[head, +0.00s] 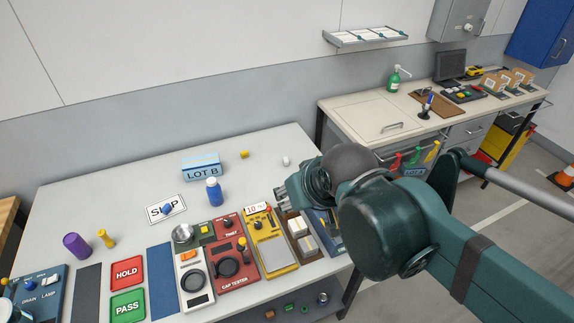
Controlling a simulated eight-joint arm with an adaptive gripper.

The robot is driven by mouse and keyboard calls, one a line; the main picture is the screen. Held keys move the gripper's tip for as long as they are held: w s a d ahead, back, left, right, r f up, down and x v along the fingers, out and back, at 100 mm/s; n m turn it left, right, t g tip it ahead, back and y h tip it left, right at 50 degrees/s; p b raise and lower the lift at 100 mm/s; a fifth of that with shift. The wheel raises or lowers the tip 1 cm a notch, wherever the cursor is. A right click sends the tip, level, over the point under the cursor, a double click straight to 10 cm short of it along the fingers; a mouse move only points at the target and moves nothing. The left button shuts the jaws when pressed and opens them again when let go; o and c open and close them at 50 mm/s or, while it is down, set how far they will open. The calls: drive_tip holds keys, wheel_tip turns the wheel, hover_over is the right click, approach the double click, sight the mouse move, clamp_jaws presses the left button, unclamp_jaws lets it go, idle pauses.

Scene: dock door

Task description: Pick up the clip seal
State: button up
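I cannot tell for certain which thing is the clip seal. Small candidates on the near table are a yellow block (244,154), a small white piece (286,161) and a blue piece (167,209) on the SHIP card (153,212). Red (395,161), green (415,157) and yellow (431,152) tag-like pieces show at the front of the far bench, partly behind my arm. My gripper (281,200) is above the table's right part, right of the blue bottle (214,191). Its fingers are small and partly hidden, so their opening is unclear. No held object shows.
The near table (100,198) holds a LOT B box (201,167), purple cylinder (76,245), yellow peg (105,238), HOLD pad (127,272), PASS pad (128,306), red cap tester (230,265) and yellow device (270,242). The table's back left is clear. A bench (355,112) stands behind right.

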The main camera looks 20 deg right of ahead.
drive_tip(key=w, duration=0.1)
drive_tip(key=m+g+h, duration=0.5)
drive_tip(key=m+g, duration=0.3)
drive_tip(key=m, duration=1.2)
hover_over(286, 161)
drive_tip(key=w+a, duration=0.2)
drive_tip(key=a, duration=0.1)
wheel_tip(286, 161, down, 22)
drive_tip(key=shift+w+y, duration=0.1)
drive_tip(key=shift+y, duration=0.2)
drive_tip(key=shift+x, duration=1.2)
drive_tip(key=shift+d+f, duration=0.1)
